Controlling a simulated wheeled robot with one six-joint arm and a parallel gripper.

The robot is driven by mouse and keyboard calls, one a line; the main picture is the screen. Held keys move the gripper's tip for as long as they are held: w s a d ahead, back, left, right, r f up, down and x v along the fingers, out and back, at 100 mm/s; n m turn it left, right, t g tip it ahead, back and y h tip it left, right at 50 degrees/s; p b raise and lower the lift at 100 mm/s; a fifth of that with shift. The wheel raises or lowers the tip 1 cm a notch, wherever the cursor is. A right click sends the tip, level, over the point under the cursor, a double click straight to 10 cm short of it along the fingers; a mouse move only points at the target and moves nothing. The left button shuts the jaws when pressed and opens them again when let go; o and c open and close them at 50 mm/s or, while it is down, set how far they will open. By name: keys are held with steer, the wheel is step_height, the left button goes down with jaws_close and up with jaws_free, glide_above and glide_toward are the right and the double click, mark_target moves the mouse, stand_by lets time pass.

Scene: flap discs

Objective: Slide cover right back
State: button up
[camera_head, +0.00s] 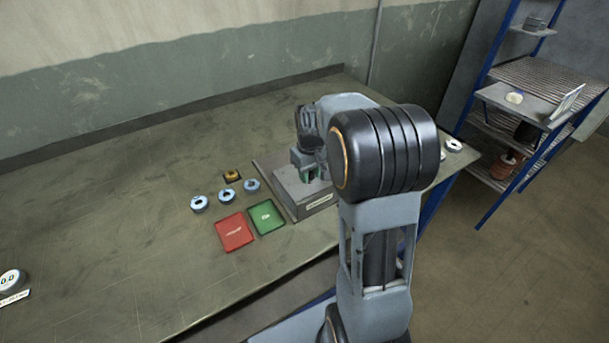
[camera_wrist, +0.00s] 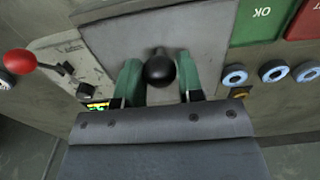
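The slide cover is a grey plate (camera_wrist: 112,34) with a black ball knob (camera_wrist: 160,70), seen close up in the wrist view. In the head view, my gripper (camera_head: 308,176) is low over the grey box (camera_head: 316,205) on the bench, and my arm hides much of the box. In the wrist view, the green fingers of my gripper (camera_wrist: 160,82) stand on both sides of the knob. They appear to touch it left and right. The plate's edge nearest my wrist is hidden by the gripper body.
A green OK pad (camera_head: 266,218) and a red pad (camera_head: 234,232) lie left of the box. Several blue-and-white rings (camera_head: 199,204) and a yellow piece (camera_head: 232,175) are behind them. A red-knobbed lever (camera_wrist: 20,62) stands beside the plate. The bench's left side is mostly clear.

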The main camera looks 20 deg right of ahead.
steer(key=shift+c, duration=1.1)
steer(key=w+a+p, duration=0.1)
steer(key=w+p, duration=0.5)
steer(key=w, duration=0.8)
steer(key=shift+a, duration=0.3)
steer(key=shift+o, duration=1.3)
steer(key=shift+w, duration=0.1)
steer(key=o, duration=0.5)
steer(key=shift+c, duration=0.2)
steer(key=shift+r, duration=0.15)
step_height(320, 180, up, 8)
steer(key=p, duration=0.5)
steer(key=shift+p, duration=0.35)
